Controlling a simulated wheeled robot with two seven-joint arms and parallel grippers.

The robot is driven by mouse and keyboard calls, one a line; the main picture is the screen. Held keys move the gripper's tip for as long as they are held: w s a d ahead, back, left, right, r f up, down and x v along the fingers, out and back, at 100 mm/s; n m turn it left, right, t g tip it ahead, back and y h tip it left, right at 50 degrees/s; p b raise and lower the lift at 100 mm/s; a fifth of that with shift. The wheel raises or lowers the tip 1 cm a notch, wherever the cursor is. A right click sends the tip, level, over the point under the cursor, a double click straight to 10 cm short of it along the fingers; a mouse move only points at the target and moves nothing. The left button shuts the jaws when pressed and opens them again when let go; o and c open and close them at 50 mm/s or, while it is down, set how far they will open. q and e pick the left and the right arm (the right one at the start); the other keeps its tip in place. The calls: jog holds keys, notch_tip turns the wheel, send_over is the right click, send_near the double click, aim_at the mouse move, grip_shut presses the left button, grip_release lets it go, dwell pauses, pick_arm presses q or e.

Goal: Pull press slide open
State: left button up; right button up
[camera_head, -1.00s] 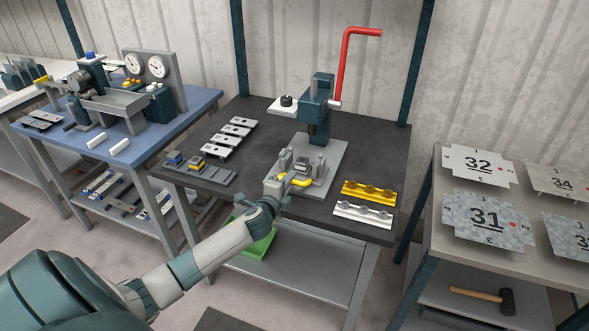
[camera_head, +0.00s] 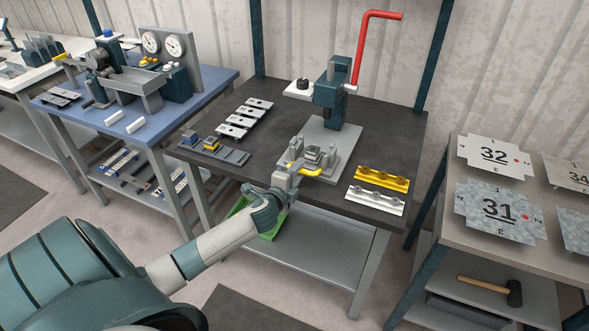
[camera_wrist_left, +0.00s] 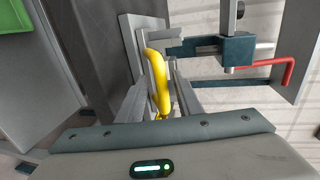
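The press (camera_head: 330,98) stands on the dark table, with a red lever (camera_head: 361,48) raised at its top. Its grey base plate (camera_head: 338,138) carries the slide (camera_head: 314,155), which sits toward the near side, out in front of the press column. A curved yellow handle (camera_head: 305,170) is on the slide's near side; it also shows in the left wrist view (camera_wrist_left: 156,70). My left gripper (camera_head: 287,177) is at this handle. In the wrist view its fingers (camera_wrist_left: 163,98) lie on both sides of the handle and look closed on it. My right gripper is not in view.
A yellow bracket (camera_head: 382,179) and a white bracket (camera_head: 375,201) lie right of the slide. Several grey plates (camera_head: 243,118) and a dark fixture (camera_head: 213,148) lie left. A green bin (camera_head: 268,228) is below. A shelf with numbered plates (camera_head: 497,210) stands right.

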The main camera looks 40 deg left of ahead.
pick_arm(q)
jog(key=b+v, duration=0.3)
jog(key=v, duration=1.4)
jog(key=shift+s+b, duration=0.25)
jog(key=shift+b, duration=0.1)
jog(key=shift+d+f, duration=0.1)
jog(key=s+f+n+g, duration=0.2)
jog(key=s+f+g, duration=0.15)
jog(key=f, duration=1.05)
jog(key=s+f+n+g+h, duration=0.1)
jog(key=s+f+n+g, duration=0.3)
jog(key=f, duration=1)
jog(key=s+f+n+g, duration=0.1)
jog(key=s+f, duration=0.4)
jog(key=f, duration=0.9)
jog(key=s+d+f+n+g+h, duration=0.1)
jog(key=s+d+f, duration=0.4)
jog(key=s, duration=0.5)
jog(key=s+d+f+n+g, duration=0.2)
jog(key=s+d+f, duration=0.4)
jog(key=s+f, duration=0.3)
jog(key=s+d+f+n+g+h, duration=0.1)
jog(key=s+d+f, duration=0.4)
jog(key=s, duration=0.6)
jog(key=shift+s+d+f+n+g+h+b, duration=0.25)
jog(key=shift+f+n+g+b, duration=0.2)
jog(key=shift+f+n+g, duration=0.5)
